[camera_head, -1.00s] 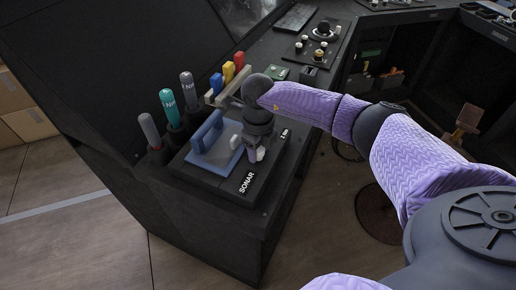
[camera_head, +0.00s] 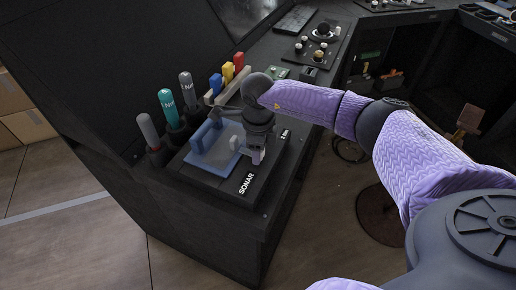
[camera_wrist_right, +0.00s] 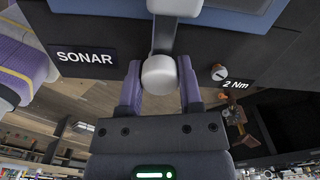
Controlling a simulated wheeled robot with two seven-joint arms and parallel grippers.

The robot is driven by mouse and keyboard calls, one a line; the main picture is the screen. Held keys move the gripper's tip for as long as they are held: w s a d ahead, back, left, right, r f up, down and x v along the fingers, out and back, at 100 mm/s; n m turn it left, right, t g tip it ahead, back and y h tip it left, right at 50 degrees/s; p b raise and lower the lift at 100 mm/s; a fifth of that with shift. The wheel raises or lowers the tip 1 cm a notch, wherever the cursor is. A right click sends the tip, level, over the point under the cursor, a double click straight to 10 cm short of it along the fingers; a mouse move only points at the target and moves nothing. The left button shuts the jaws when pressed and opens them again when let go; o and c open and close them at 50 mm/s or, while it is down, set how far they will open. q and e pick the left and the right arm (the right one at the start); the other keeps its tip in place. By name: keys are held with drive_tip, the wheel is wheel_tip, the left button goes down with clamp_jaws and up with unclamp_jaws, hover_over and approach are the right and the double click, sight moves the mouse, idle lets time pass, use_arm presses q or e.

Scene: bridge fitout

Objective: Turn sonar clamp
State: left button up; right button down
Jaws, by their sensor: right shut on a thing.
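The sonar clamp stands on a dark block with a SONAR label (camera_head: 246,183) at the near end of the console. In the right wrist view its grey lever (camera_wrist_right: 164,38) ends in a pale round knob (camera_wrist_right: 158,76). My right gripper (camera_wrist_right: 160,82) is shut on this knob, with a purple finger on each side. In the head view the right gripper (camera_head: 256,155) points down at the block and hides much of the lever. A blue plate with an upright blue handle (camera_head: 206,136) sits left of the gripper. My left gripper is not in view.
Grey and teal tools (camera_head: 168,103) stand in holders left of the block. A rack with blue, red and yellow pieces (camera_head: 228,74) is behind. A 2 Nm label (camera_wrist_right: 236,84) and a small round knob (camera_wrist_right: 219,72) are beside the clamp. Floor lies open at the front left.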

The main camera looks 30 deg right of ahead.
drive_tip(key=c, duration=0.5)
unclamp_jaws()
drive_tip(key=shift+c, duration=0.2)
wheel_tip(320, 180, up, 10)
drive_tip(key=shift+r+p, duration=0.1)
drive_tip(key=shift+p, duration=1.15)
